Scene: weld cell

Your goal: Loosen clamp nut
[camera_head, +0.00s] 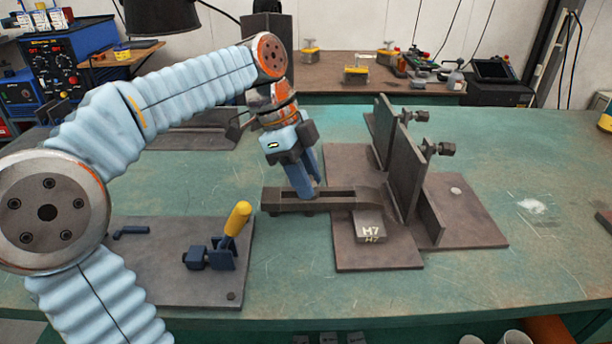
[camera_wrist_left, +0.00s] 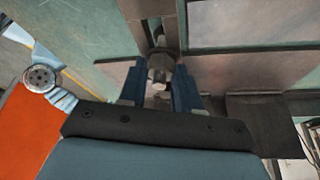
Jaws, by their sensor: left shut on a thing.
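My left gripper (camera_head: 308,192) reaches down onto the slotted strap clamp (camera_head: 345,199), a dark bar whose right end lies over the base plate near the block marked H7 (camera_head: 370,226). In the left wrist view the two blue fingers (camera_wrist_left: 159,88) are closed on the grey clamp nut (camera_wrist_left: 160,66), which sits between their tips. In the head view the nut is hidden by the fingers. My right gripper is not in view.
Upright plates with bolts (camera_head: 407,165) stand on the brown base plate (camera_head: 460,215) to the right. A toggle clamp with a yellow handle (camera_head: 238,218) stands on a plate at front left. Green table (camera_head: 545,180) is mostly clear at right.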

